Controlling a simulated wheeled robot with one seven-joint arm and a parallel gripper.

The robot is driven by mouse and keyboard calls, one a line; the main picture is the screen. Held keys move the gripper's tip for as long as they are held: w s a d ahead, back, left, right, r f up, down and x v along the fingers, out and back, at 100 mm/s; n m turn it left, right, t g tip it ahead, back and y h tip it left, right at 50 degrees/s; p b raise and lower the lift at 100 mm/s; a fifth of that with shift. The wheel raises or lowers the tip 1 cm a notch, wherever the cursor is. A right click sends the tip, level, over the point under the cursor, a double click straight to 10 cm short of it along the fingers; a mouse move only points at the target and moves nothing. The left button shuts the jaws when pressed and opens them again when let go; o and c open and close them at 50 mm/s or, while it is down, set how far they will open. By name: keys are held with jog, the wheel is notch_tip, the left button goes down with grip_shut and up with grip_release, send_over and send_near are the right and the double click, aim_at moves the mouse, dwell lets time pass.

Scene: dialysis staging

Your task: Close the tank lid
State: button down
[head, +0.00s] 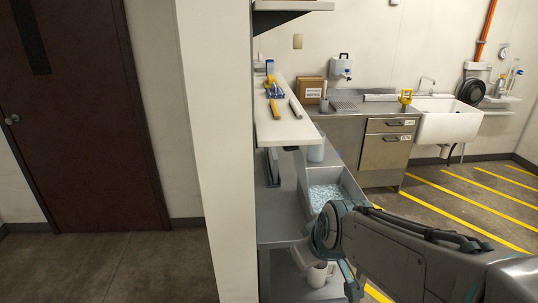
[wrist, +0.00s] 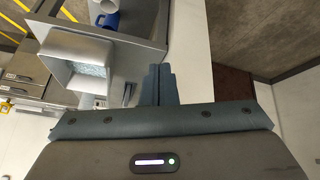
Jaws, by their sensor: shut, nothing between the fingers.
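No part that I can name for sure as the tank lid shows. An open grey box-shaped container (head: 337,178) with pale blue-white granules inside stands on the grey counter; it may be the tank. It also shows in the wrist view (wrist: 52,46), tilted by the camera angle, with its top open. My gripper (wrist: 160,70) has its two fingers together, with nothing between them, right of the container and apart from it in the picture. In the head view my forearm hides part of the counter, and the gripper's fingers are only partly visible.
A white shelf (head: 283,128) with tools juts out above the counter. A drawer cabinet (head: 388,150) and white sink (head: 447,121) stand behind. Yellow-striped floor lies open at right.

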jog(key=w+a+f+n+t+h+b, duration=0.25)
jog(key=w+n+t, duration=0.45)
jog(key=w+n, duration=0.35)
jog(key=w+a+f+n+t+h+b, duration=0.15)
jog(key=w+n+t+b, duration=0.35)
jog(key=w+n, duration=0.55)
jog(key=w+d+r+p, duration=0.1)
jog(key=w+r+p, duration=0.1)
jog(key=w, duration=0.8)
jog(key=w+d+r+m+t+p, duration=0.1)
jog(key=w+d+r+p, duration=0.1)
jog(key=w, duration=0.9)
jog(key=shift+r+p, duration=0.2)
jog(key=shift+p, duration=0.2)
jog(key=shift+r, duration=0.1)
